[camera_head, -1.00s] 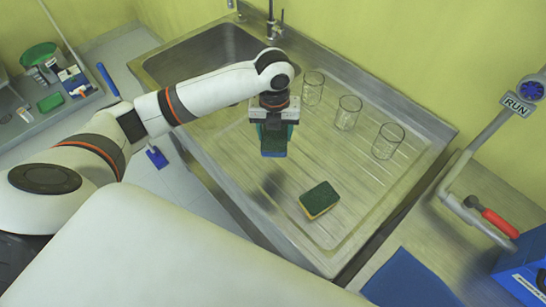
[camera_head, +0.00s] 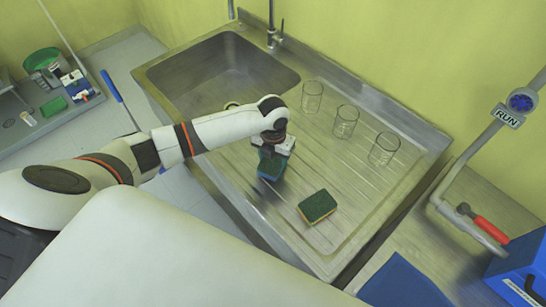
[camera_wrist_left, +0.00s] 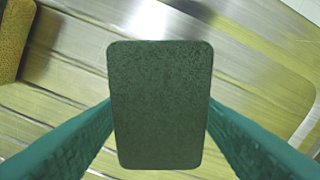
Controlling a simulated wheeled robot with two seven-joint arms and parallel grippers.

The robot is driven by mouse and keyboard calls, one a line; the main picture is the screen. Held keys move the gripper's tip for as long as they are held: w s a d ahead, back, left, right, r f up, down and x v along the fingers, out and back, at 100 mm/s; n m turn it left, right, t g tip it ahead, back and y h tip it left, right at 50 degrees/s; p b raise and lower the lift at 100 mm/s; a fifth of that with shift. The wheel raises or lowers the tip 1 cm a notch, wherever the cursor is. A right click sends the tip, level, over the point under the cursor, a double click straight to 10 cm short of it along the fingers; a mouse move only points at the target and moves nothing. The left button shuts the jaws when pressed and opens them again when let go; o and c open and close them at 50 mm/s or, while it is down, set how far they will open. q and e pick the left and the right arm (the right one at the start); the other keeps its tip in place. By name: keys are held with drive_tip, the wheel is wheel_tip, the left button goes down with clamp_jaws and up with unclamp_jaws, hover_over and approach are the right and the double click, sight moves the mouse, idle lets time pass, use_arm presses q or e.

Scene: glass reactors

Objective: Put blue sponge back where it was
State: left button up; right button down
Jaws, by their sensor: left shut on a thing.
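My left gripper (camera_head: 272,160) is shut on the blue sponge (camera_head: 269,172), over the ribbed steel drainboard (camera_head: 355,185). The sponge has a dark green scouring face and a blue body. In the left wrist view its dark green face (camera_wrist_left: 160,105) fills the middle, between the two teal fingers. I cannot tell whether its underside touches the drainboard. A second sponge, yellow with a green top (camera_head: 317,206), lies on the drainboard to the right and nearer the front. Its yellow side (camera_wrist_left: 12,40) shows at the left edge of the wrist view. My right gripper is not in view.
Three clear glass beakers stand along the drainboard's back: left (camera_head: 312,97), middle (camera_head: 346,121) and right (camera_head: 383,149). The sink basin (camera_head: 225,75) is at the back left. A pipe stand with a red handle (camera_head: 488,227) stands right. The drainboard between sponges and beakers is clear.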

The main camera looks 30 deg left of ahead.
sight(273, 160)
use_arm(q)
drive_tip(key=shift+f, duration=0.65)
drive_tip(key=o, duration=0.4)
drive_tip(key=shift+f, duration=0.15)
drive_tip(key=o, duration=0.5)
drive_tip(key=shift+r, duration=0.35)
drive_tip(key=shift+r+b, duration=1.15)
drive_tip(key=shift+r, duration=4.7)
